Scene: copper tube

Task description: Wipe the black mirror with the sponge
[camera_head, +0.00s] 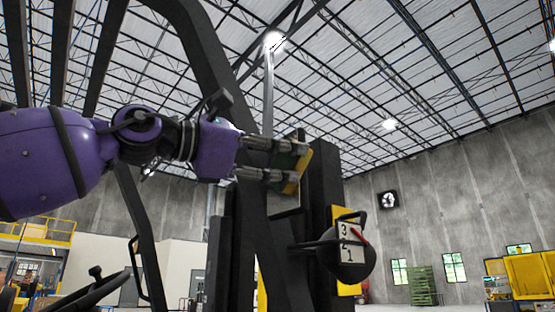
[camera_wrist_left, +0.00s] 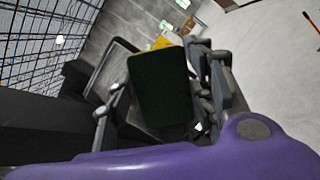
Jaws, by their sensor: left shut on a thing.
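My left gripper (camera_head: 296,164) comes in from the left and is shut on the sponge (camera_head: 302,168), which has a green side and a yellow side. The sponge's dark green face fills the middle of the left wrist view (camera_wrist_left: 160,88), between the fingers. A dark-framed grey panel, which looks like the black mirror (camera_head: 287,199), shows just below and behind the sponge. In the left wrist view, its rounded dark frame (camera_wrist_left: 108,72) shows left of the sponge, which hides part of it. I cannot tell whether the sponge touches it. My right gripper is not in view.
Black forklift posts (camera_head: 326,190) stand right behind the sponge. A steering wheel (camera_head: 80,292) is at lower left. Open hall space lies to the right, with a green pallet stack (camera_head: 421,285) far off.

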